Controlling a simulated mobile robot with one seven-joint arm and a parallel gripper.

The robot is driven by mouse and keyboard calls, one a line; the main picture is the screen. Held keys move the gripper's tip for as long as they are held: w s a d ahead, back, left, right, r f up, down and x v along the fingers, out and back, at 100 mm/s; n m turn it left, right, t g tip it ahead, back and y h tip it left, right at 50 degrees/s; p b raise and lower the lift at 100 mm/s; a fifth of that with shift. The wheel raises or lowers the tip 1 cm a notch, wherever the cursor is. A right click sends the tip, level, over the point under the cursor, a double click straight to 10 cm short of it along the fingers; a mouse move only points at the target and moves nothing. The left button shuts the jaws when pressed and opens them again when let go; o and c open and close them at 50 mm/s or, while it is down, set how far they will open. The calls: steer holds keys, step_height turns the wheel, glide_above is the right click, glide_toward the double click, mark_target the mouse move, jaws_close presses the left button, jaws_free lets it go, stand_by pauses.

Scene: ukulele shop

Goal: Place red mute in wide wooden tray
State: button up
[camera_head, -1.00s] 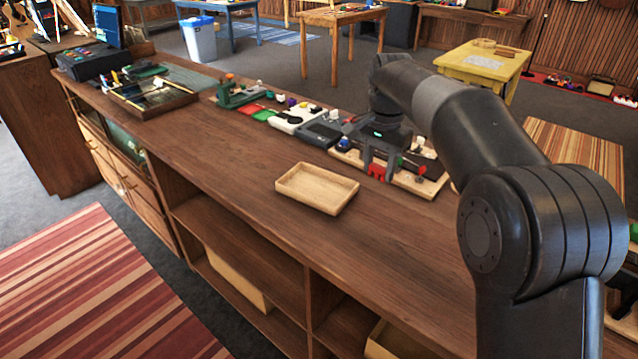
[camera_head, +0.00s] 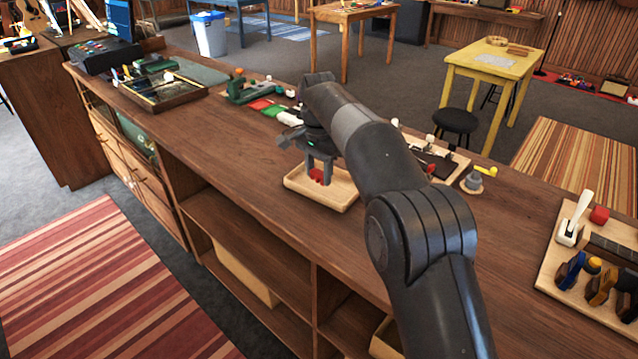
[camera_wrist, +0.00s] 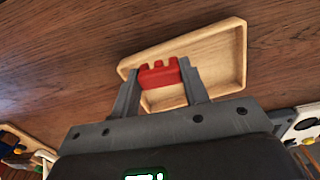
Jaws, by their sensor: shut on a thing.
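The red mute (camera_wrist: 158,75) is held between the two fingertips of my gripper (camera_wrist: 160,80) in the wrist view, its prongs pointing away from the palm. In the head view, the red mute (camera_head: 320,176) hangs below my gripper (camera_head: 321,168), in line with the wide wooden tray (camera_head: 342,204). The tray is shallow, pale and rectangular, and lies on the dark brown counter. It also shows in the wrist view (camera_wrist: 238,60), behind the mute and fingers. It looks empty where visible. I cannot tell how high the mute is above the tray floor.
A green stand (camera_head: 245,92) and small parts line the counter behind the tray. A dark framed tray (camera_head: 160,90) lies farther left. At right, a wooden board (camera_head: 560,268) holds several tools. The counter left of the wide tray is clear.

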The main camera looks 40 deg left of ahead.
mark_target(319, 181)
steer(key=shift+f, duration=1.95)
steer(key=shift+f, duration=0.15)
steer(key=o, duration=0.9)
steer(key=shift+o, duration=0.2)
step_height(319, 181, up, 12)
steer(key=shift+r, duration=0.15)
steer(key=shift+d, duration=0.1)
